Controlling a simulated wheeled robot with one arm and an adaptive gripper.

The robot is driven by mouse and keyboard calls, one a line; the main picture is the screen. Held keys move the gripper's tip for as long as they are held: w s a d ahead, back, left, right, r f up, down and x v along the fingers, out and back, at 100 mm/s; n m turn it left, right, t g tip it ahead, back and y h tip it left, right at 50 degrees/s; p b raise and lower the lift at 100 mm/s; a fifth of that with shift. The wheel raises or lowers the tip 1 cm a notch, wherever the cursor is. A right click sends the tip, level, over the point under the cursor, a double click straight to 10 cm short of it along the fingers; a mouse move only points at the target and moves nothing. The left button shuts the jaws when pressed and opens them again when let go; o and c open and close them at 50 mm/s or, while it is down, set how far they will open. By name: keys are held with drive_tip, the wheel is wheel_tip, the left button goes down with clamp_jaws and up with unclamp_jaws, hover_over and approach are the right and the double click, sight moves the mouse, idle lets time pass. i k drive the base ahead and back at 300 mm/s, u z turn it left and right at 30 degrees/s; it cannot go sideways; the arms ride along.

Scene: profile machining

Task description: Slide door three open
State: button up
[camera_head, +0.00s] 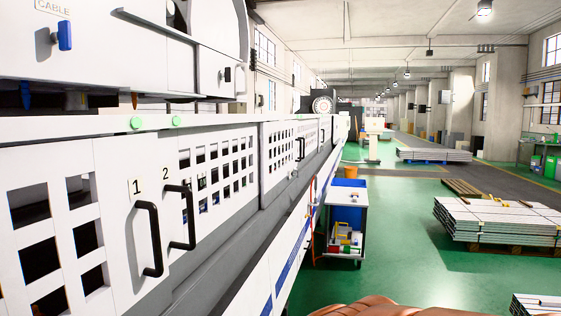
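The long white machine has perforated doors along its side. The nearest door (112,220) carries a black handle (150,239) and a label "1". Just right of it is the door marked "2" (216,165), with its own black handle (181,218). Farther along, past a frame post, is another perforated door (280,152) with a dark handle (300,149); any number on it is too small to read, so I cannot tell for sure that it is door three. A further handle (323,135) shows beyond it. The far doors appear shut. My gripper is not in view.
A white cart (346,197) with a blue bin (346,217) stands close to the machine's far part. Stacked sheets (500,218) lie on a pallet at right. The green floor (410,250) between them is clear.

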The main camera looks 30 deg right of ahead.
sight(272, 183)
drive_tip(key=z, duration=0.8)
drive_tip(key=i, duration=1.45)
drive_tip(key=z, duration=1.1)
drive_tip(key=i, duration=3.6)
drive_tip(key=u, duration=0.95)
drive_tip(key=i, duration=1.2)
drive_tip(key=u, duration=1.5)
drive_tip(key=i, duration=0.55)
drive_tip(key=u, duration=0.35)
